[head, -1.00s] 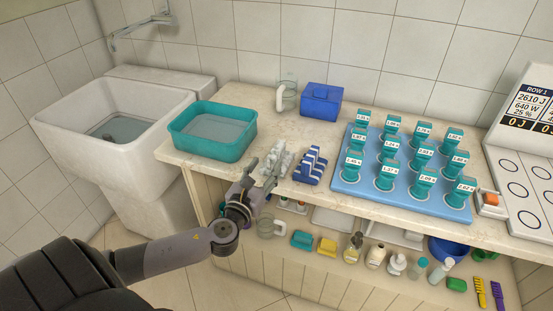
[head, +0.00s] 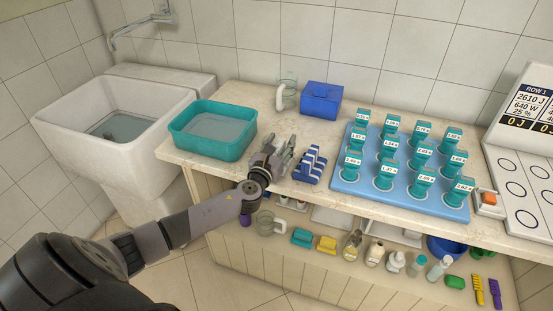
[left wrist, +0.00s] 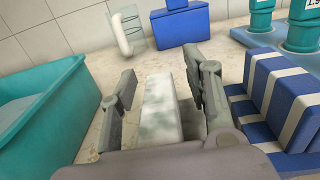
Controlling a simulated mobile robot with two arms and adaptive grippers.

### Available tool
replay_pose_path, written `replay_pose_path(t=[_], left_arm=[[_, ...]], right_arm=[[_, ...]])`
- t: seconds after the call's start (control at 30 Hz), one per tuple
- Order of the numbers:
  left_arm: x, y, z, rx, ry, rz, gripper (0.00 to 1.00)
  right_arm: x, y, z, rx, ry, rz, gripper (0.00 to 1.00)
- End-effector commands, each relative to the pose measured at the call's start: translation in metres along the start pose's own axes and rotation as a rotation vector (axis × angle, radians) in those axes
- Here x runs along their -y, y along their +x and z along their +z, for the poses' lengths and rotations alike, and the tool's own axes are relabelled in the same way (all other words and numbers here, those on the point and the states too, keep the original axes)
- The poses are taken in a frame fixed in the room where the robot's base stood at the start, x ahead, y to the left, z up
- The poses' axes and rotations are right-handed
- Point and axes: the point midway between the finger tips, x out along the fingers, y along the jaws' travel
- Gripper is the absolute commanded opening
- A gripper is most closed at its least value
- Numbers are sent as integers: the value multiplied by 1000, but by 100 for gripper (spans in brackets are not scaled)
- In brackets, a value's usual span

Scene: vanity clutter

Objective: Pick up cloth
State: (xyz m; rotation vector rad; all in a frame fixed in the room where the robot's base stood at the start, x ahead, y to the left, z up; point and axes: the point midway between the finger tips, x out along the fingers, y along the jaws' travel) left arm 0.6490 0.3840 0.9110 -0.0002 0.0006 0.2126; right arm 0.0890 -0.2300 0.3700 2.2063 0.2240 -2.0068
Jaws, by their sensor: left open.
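A pale folded cloth with grey-green stains (left wrist: 161,112) stands on the counter; in the left wrist view it lies between the two fingers of my left gripper (head: 283,150). The gripper is open, with a finger on each side of the cloth and gaps still visible. In the head view the gripper mostly hides this cloth. A blue-and-white striped folded cloth (head: 310,165) stands just to the right, also in the left wrist view (left wrist: 275,95). My right gripper is not in view.
A teal basin of water (head: 213,131) stands left of the gripper. A blue tray (head: 345,185) with several teal-topped items is to the right. A lower shelf holds bottles and sponges.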

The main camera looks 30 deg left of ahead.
Motion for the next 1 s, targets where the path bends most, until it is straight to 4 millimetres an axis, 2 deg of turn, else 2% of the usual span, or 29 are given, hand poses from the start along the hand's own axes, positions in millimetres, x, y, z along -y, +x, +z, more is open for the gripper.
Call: replay_pose_path(t=[0.13, 0.8, 1.0], left_arm=[[0, 0, 0, 0, 0, 0, 44], [0, -1, 0, 0, 0, 0, 0], [0, -1, 0, 0, 0, 0, 0]], right_arm=[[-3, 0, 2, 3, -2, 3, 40], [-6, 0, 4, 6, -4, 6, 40], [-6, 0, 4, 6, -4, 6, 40]])
